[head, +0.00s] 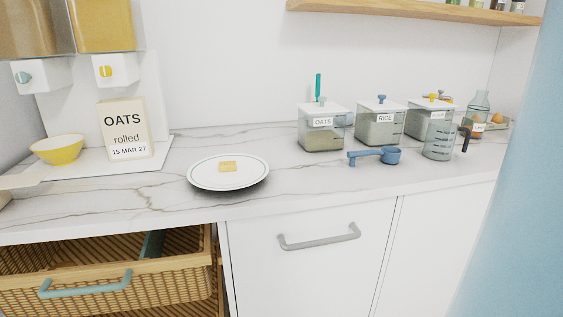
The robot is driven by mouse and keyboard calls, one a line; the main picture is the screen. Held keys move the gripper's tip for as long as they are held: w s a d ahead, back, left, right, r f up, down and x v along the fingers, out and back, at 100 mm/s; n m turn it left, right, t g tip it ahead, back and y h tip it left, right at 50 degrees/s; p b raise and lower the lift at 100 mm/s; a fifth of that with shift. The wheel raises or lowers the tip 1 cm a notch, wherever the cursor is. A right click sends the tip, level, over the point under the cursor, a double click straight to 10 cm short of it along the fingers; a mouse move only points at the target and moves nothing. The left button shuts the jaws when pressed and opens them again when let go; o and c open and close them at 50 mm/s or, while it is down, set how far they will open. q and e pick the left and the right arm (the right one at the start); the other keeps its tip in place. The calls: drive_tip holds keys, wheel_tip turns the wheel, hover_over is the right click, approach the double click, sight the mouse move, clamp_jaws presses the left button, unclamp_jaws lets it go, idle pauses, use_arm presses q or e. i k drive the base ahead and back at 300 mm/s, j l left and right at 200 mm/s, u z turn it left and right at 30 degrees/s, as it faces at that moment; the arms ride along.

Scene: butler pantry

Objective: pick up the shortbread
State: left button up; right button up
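The shortbread (228,166) is a small pale yellow rectangular piece. It lies near the middle of a round white plate (205,182) with a dark rim line, on the marble counter. Nothing touches or covers it from this view. Neither of my grippers shows in the head view.
An oats card (127,130) and a yellow bowl (58,150) stand left of the plate. Right are a blue scoop (375,156), lidded containers (321,128) and a measuring jug (440,143). A wicker drawer (95,285) sits below the counter. Counter around the plate is clear.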

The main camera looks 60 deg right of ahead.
sight(228, 165)
drive_tip(key=z, duration=1.45)
drive_tip(key=i+j, duration=0.2)
drive_tip(key=j, duration=0.1)
